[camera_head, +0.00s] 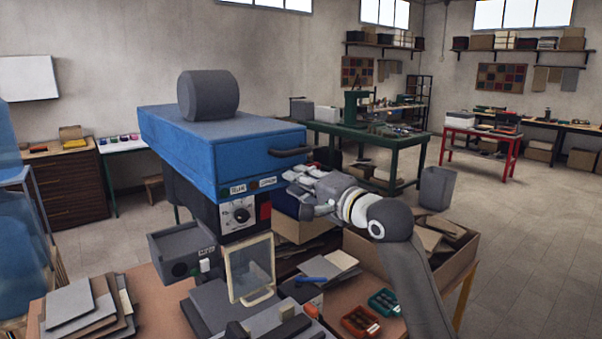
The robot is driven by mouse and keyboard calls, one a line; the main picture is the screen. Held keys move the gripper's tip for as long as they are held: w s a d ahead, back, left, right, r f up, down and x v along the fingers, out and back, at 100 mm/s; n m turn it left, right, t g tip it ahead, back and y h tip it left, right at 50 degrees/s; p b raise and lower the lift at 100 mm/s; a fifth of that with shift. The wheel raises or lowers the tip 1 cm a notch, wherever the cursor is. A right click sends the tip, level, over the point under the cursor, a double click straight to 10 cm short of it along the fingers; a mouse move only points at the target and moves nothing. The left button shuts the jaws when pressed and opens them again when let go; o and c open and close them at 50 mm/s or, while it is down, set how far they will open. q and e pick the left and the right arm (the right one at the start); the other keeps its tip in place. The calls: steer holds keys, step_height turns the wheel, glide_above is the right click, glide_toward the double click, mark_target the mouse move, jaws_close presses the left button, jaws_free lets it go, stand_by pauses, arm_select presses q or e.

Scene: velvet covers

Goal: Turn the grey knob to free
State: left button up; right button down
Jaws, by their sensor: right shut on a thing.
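A machine with a blue cover (205,150) stands at the work table. Its front panel carries small labels and a pale dial plate with a small grey knob (241,215). My right gripper (291,181) reaches in from the right, at the panel's right side below the dark handle (290,152). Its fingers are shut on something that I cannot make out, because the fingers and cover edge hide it. The gripper appears apart from the dial knob. My left gripper is out of view.
A grey box (183,250) and a clear framed guard (249,268) stand below the panel. Stacked sheets (88,305), red and green trays (361,321) and a cardboard box (455,258) crowd the table.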

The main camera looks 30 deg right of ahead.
steer(key=shift+m+p, duration=0.45)
steer(key=shift+m, duration=0.25)
steer(key=c, duration=1.3)
jaws_free()
steer(key=shift+o, duration=0.2)
steer(key=s+d, duration=0.1)
steer(key=s, duration=1.1)
